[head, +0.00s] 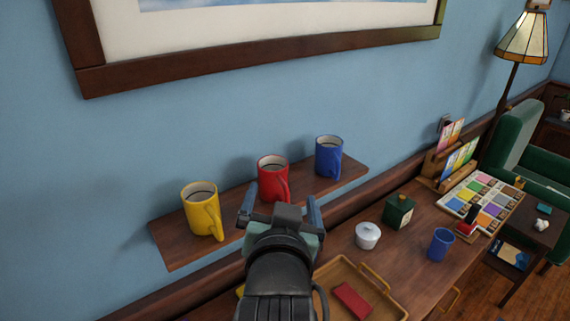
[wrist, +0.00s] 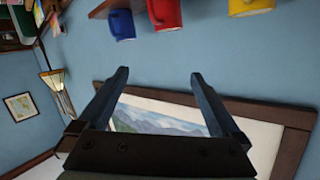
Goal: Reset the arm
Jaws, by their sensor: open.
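My gripper (head: 280,212) is in front of the wall shelf in the head view, with its two fingers spread and nothing seen between them. In the wrist view my gripper (wrist: 157,75) is open, its fingers pointing toward the blue wall. A yellow mug (head: 199,212), a red mug (head: 271,172) and a blue mug (head: 328,156) stand upright in a row on the wooden shelf (head: 180,254). My gripper overlaps the lower edge of the red mug in the head view; I cannot tell the gap. The mugs also show upside down at the top of the wrist view.
A framed picture (head: 270,58) hangs above.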

